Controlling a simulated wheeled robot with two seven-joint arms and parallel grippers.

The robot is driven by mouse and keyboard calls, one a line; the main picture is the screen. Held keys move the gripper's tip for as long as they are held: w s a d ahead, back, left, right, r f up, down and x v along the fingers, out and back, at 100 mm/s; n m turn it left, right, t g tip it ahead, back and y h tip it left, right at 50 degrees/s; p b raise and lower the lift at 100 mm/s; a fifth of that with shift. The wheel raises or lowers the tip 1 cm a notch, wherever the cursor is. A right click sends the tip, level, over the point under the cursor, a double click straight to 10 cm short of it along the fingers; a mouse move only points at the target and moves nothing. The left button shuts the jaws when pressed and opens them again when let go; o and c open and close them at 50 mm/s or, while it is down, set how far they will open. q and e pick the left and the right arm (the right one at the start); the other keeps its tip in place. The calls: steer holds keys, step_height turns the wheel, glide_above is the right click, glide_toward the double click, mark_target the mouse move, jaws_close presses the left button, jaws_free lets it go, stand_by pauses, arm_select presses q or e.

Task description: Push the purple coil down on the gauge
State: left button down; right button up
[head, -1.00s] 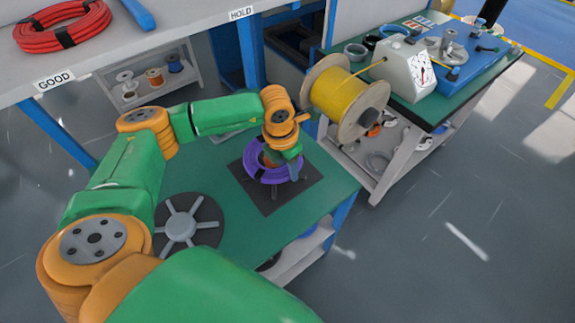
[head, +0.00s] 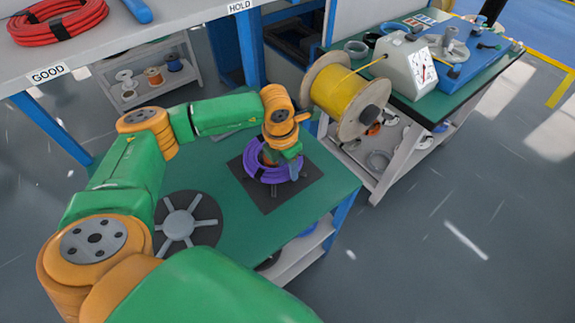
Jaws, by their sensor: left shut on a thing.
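The purple coil (head: 264,174) is at the dark square gauge (head: 273,203) on the green table. It looks roughly level around the middle of the gauge, but I cannot tell whether it rests on it. My left gripper (head: 290,170) comes down from above onto the right part of the coil and is shut on it. The orange wrist hides much of the jaws and the coil's far side. My right gripper is not in view.
A dark round plate with grey spokes (head: 180,224) lies on the green table left of the gauge. A yellow wire spool (head: 345,95) stands close behind the right side. A bench with a red coil (head: 58,22) is at the back left.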

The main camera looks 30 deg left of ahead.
arm_select(q)
steer(key=shift+c, duration=1.7)
jaws_free()
steer(key=shift+s, duration=0.1)
steer(key=shift+d, duration=0.1)
steer(key=shift+r+p, duration=0.3)
steer(key=shift+r, duration=0.05)
step_height(320, 180, up, 8)
steer(key=p, duration=0.5)
steer(key=shift+f+p, duration=0.25)
steer(key=shift+p, duration=0.1)
steer(key=shift+f, duration=0.1)
